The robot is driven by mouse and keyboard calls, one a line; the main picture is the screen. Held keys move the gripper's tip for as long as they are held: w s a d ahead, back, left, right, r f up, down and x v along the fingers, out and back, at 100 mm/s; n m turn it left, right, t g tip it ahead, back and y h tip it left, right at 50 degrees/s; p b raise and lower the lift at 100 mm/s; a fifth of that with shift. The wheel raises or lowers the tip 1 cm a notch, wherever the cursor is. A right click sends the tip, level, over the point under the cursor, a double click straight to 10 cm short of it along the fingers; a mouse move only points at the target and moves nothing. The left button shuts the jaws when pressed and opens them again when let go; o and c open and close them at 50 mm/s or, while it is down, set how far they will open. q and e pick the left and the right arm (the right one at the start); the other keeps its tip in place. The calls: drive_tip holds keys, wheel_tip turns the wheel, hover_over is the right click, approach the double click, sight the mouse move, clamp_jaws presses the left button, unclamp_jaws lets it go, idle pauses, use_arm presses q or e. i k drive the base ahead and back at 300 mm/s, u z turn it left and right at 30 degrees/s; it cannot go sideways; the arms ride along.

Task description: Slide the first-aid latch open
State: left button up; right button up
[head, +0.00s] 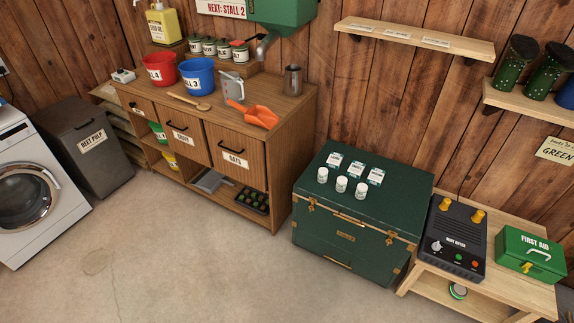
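The green first-aid box (530,254) sits on the right end of a low wooden bench at the lower right of the head view. Its lid looks closed. Neither of my grippers is in the head view, and nothing touches the box.
A green trunk (345,235) with small jars and cartons is further left. Shelves with boots hang above. The concrete floor (215,262) in front is clear.

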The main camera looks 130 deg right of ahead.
sight(525, 267)
drive_tip(key=u, duration=3.2)
drive_tip(key=i, duration=2.25)
drive_tip(key=u, duration=1.75)
